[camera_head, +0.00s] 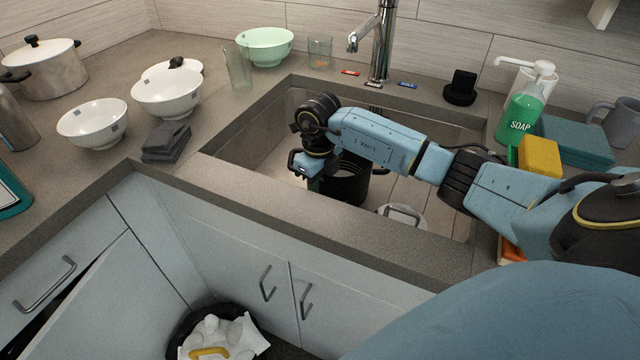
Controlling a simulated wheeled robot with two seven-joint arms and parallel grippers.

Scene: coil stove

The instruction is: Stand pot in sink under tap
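A dark, round pot (346,186) stands in the sink (262,158), below and slightly left of the tap (380,45). It looks upright; the arm covers part of its rim. My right arm reaches across the sink from the right. My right gripper (306,167) is at the pot's left side, close to its rim. Its fingertips are too hidden to tell whether they grip the pot. A second pot (48,72), pale and lidded, stands on the counter at the far left. My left gripper is out of view.
A pale lid-like item (402,215) with a handle is at the sink's front. White bowls (93,124), dark cloths (166,141), a glass (237,66) and a green bowl (264,46) stand left. A soap bottle (520,115) and yellow sponge (540,156) are right.

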